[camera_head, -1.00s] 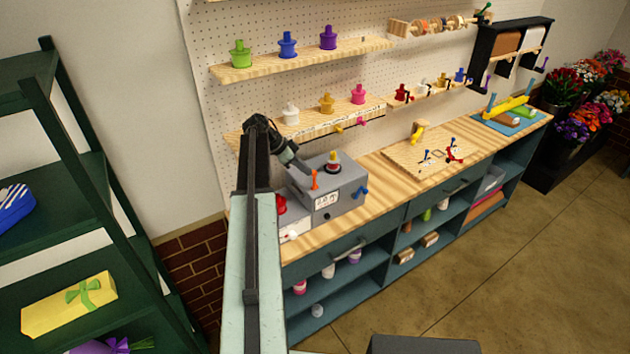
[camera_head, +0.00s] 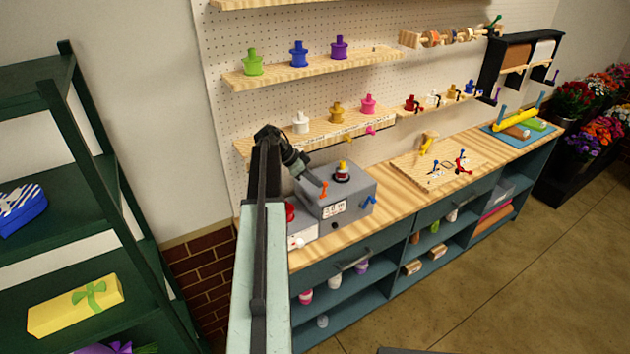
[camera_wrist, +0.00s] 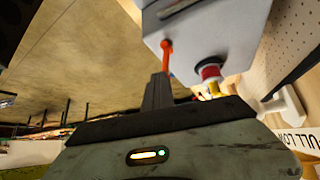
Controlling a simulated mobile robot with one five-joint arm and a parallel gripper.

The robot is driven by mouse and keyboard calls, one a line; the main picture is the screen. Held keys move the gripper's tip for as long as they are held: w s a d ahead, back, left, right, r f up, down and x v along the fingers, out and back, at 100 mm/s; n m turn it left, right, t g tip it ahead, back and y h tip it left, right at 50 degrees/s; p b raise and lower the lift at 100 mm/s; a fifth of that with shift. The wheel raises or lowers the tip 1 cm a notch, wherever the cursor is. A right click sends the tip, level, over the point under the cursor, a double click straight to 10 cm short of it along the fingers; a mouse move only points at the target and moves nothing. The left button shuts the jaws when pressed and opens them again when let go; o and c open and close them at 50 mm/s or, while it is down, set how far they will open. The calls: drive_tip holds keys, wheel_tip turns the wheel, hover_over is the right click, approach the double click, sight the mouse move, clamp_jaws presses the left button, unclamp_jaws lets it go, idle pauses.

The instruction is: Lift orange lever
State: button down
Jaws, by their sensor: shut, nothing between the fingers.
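My gripper (camera_head: 318,181) is right at the lever, coming from the upper left. In the wrist view my dark fingers (camera_wrist: 160,80) are shut together, with their tips at the lever's lower end in the picture. I cannot tell whether they touch it. Nothing shows between the fingers.
A smaller box with a red knob (camera_head: 290,211) stands to the left. The pegboard shelf (camera_head: 330,128) is close behind.

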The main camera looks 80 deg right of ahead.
drive_tip(key=shift+f, duration=0.15)
drive_tip(key=w+a+r+p, duration=0.3)
drive_tip(key=a+r+p, duration=0.5)
drive_tip(key=shift+w+a+r+p, duration=0.2)
drive_tip(key=shift+p, duration=0.15)
